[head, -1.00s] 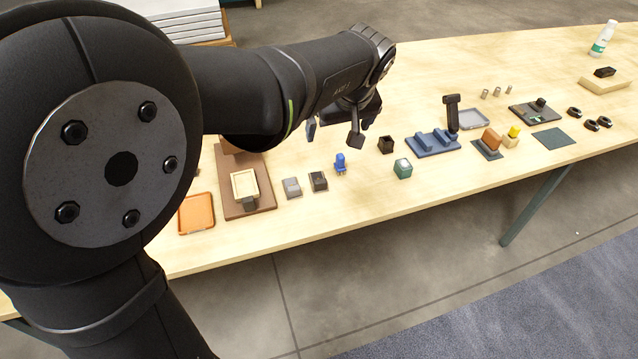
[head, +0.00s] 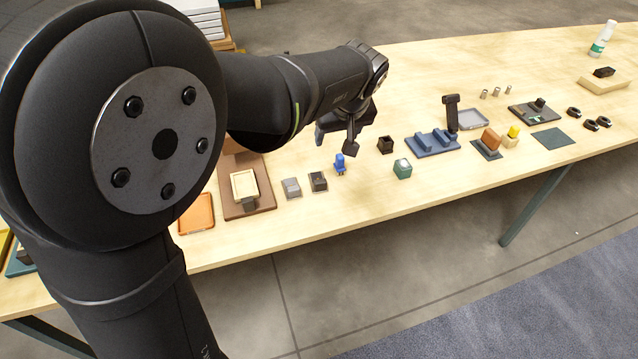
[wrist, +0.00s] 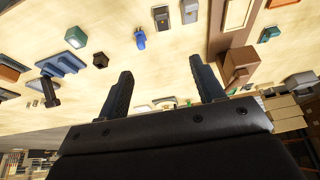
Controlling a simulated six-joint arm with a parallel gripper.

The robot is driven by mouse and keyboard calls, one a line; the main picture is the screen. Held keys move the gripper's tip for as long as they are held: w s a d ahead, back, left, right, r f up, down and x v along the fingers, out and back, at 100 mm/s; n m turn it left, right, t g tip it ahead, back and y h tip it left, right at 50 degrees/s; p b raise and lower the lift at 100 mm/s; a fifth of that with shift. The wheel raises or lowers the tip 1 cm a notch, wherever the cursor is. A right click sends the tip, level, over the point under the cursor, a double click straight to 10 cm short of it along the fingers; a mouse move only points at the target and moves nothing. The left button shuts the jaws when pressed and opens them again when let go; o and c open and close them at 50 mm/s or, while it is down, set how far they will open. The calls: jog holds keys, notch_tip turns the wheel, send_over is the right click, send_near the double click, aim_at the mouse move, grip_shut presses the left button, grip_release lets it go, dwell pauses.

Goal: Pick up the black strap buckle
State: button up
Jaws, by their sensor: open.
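My gripper (head: 336,141) is open and empty above the table's middle; its two fingers also show in the wrist view (wrist: 160,70). Several small black things are in view, and I cannot tell for certain which is the strap buckle. Another black piece (head: 604,71) lies on a wooden block at the far right. The gripper touches neither.
A dark open cup (head: 385,145) and a green block (head: 402,169) stand right of the blue figure. A blue rack (head: 433,143) and an upright black stand (head: 451,113) are farther right. A brown board (head: 262,197) with a tan tray is left. Bare wood lies between.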

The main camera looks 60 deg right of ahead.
jog(key=m, duration=0.1)
send_over(320, 180)
jog(key=s+a, duration=0.2)
notch_tip(320, 180, down, 21)
jog(key=shift+s+d+r, duration=0.1)
jog(key=shift+d+r, duration=0.05)
jog(key=shift+w+x, duration=0.2)
jog(key=shift+x, duration=1.25)
jog(key=shift+w+x, duration=0.15)
jog(key=shift+x, duration=1.3)
jog(key=shift+r, duration=0.1)
jog(key=c, duration=1.1)
jog(key=shift+r, duration=0.1)
